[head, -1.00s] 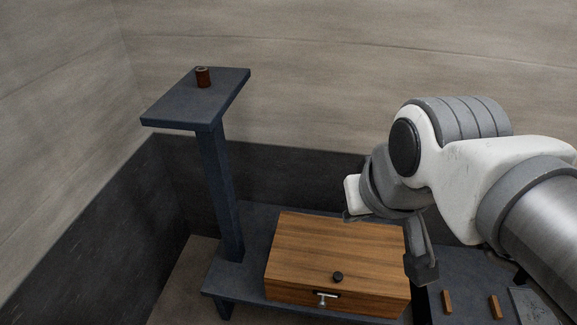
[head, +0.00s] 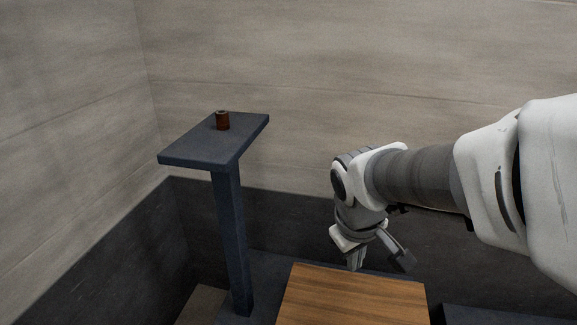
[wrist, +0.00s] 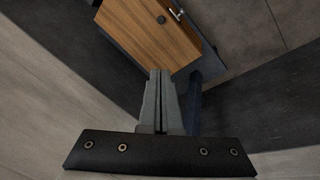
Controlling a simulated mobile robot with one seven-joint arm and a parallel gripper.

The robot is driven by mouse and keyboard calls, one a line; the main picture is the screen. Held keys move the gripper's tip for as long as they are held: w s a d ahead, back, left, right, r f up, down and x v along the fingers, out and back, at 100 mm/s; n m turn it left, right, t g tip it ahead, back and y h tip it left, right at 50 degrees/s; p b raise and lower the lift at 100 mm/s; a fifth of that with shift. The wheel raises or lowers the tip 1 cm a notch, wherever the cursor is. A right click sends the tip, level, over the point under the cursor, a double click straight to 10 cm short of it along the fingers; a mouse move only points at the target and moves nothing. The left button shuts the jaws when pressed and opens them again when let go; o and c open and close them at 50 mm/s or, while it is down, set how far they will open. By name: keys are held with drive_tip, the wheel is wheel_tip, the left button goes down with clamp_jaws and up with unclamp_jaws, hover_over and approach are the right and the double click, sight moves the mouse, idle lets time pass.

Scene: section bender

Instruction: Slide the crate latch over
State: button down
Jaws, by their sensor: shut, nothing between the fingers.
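The wooden crate (head: 350,300) shows only its striped lid at the bottom of the head view; its front is cut off there. The wrist view shows the crate (wrist: 135,32) from above, with a dark round knob (wrist: 161,19) and the silver latch (wrist: 177,13) at its far edge. My gripper (head: 356,266) hangs at the crate's back edge in the head view, fingers down. In the wrist view its two fingers (wrist: 160,74) are together and empty, on the side of the crate away from the latch. Contact with the crate cannot be told.
A tall dark post with a flat top (head: 190,150) stands left of the crate, a small brown cylinder (head: 222,120) on it. Walls close in behind and at left. A dark surface (head: 490,314) lies right of the crate. The space above the lid looks clear.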

drive_tip(key=w+a+f+n+g+b, duration=0.1)
drive_tip(key=w+f+n+b, duration=0.1)
drive_tip(key=f, duration=1)
drive_tip(key=w+a+f+n+g+b, duration=0.1)
drive_tip(key=f+n, duration=0.3)
drive_tip(key=f, duration=0.8)
drive_tip(key=w+a+f+n+g+b, duration=0.2)
drive_tip(key=w+a+f+n+b, duration=0.1)
drive_tip(key=f, duration=1)
drive_tip(key=shift+w+n+b, duration=0.45)
drive_tip(key=shift+w+n, duration=0.05)
drive_tip(key=shift+w, duration=0.1)
drive_tip(key=s+d+f+b, duration=0.1)
drive_tip(key=d+f+b, duration=0.2)
drive_tip(key=f, duration=0.8)
drive_tip(key=d, duration=0.2)
drive_tip(key=shift+s+d+b, duration=0.3)
drive_tip(key=shift+s+b, duration=0.1)
drive_tip(key=shift+f, duration=0.1)
